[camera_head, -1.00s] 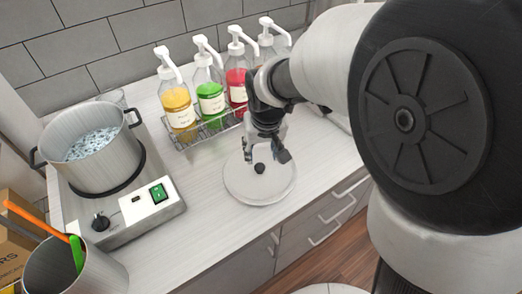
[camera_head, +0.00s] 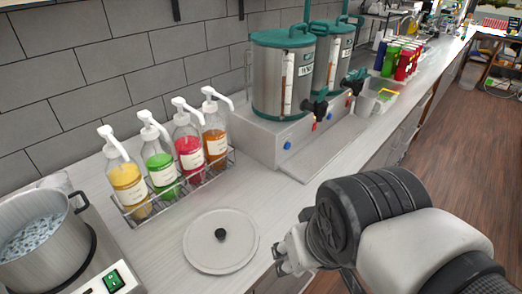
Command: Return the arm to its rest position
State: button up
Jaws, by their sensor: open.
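My arm (camera_head: 425,245) is folded in at the lower right, over the front edge of the counter. My gripper (camera_head: 284,262) is at the arm's left end, small and partly hidden by the wrist, open with nothing seen in it. It is right of the round pale lid (camera_head: 205,252) with a black knob, which lies flat on the counter, apart from the gripper.
A wire rack with several pump bottles (camera_head: 190,150) stands behind the lid. A steel pot (camera_head: 38,240) sits on a hotplate at left. Two teal-lidded dispensers (camera_head: 270,85) stand behind, with several colored cups (camera_head: 400,60) further right. Floor (camera_head: 460,140) is clear at right.

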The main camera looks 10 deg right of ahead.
jog(key=shift+s+d+f, duration=0.1)
jog(key=shift+s+d, duration=0.1)
jog(key=shift+s, duration=0.4)
jog(key=shift+s+d+f, duration=0.1)
jog(key=shift+s+d, duration=0.05)
jog(key=shift+s, duration=0.4)
